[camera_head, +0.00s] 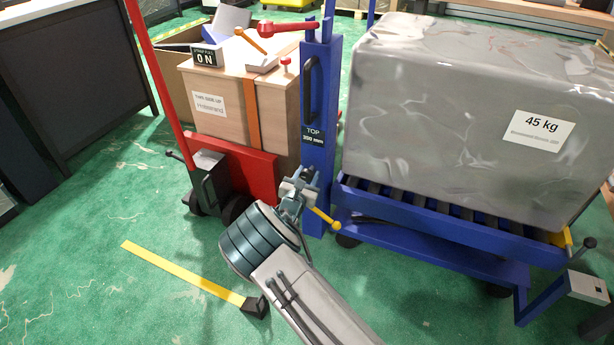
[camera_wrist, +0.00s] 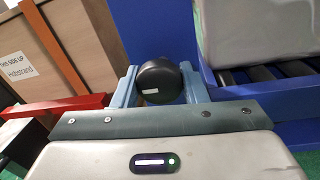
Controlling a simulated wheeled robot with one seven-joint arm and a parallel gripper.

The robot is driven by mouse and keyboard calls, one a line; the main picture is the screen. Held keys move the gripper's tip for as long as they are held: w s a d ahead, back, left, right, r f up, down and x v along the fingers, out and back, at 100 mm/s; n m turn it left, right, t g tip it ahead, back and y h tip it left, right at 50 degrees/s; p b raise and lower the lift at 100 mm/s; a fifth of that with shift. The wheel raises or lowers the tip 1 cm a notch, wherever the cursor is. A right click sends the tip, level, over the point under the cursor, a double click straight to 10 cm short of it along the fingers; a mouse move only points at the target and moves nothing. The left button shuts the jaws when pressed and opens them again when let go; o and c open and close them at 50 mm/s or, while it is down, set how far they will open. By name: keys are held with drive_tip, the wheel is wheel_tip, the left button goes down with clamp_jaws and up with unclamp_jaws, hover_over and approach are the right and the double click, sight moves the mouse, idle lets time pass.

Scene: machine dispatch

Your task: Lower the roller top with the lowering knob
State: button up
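A round black knob (camera_wrist: 160,82) with a small white label sits between the two blue-grey fingers of my gripper (camera_wrist: 160,88) in the wrist view. The fingers stand on either side of it and no gap shows, so my gripper looks shut on it. In the head view my gripper (camera_head: 302,190) is low at the front of the blue column (camera_head: 318,150), which hides the knob there. The column carries a "TOP 350 mm" label. The roller top (camera_head: 450,212) is a blue frame with dark rollers and bears a large grey wrapped block (camera_head: 450,110) marked 45 kg.
A yellow-ended lever (camera_head: 325,218) sticks out just right of my gripper. A red hand truck (camera_head: 235,165) with a wooden box (camera_head: 270,110) stands to the left of the column.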

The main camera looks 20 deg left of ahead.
drive_tip(key=shift+r+n+p, duration=0.1)
drive_tip(key=shift+n+p, duration=0.2)
drive_tip(key=shift+p, duration=0.05)
drive_tip(key=shift+r+n+p, duration=0.1)
drive_tip(key=shift+n+p, duration=0.7)
drive_tip(key=shift+p, duration=0.25)
drive_tip(key=shift+n+p, duration=0.8)
drive_tip(key=shift+n, duration=0.1)
drive_tip(key=n+p, duration=0.3)
drive_tip(key=n, duration=0.1)
drive_tip(key=shift+g, duration=0.4)
drive_tip(key=n+h+p, duration=0.1)
drive_tip(key=n, duration=0.5)
drive_tip(key=n+p, duration=0.1)
drive_tip(key=n, duration=0.1)
drive_tip(key=shift+f+n+h, duration=0.2)
drive_tip(key=shift+n+h, duration=0.1)
drive_tip(key=shift+n, duration=0.1)
drive_tip(key=shift+s, duration=0.1)
drive_tip(key=o, duration=1)
drive_tip(key=shift+c, duration=0.2)
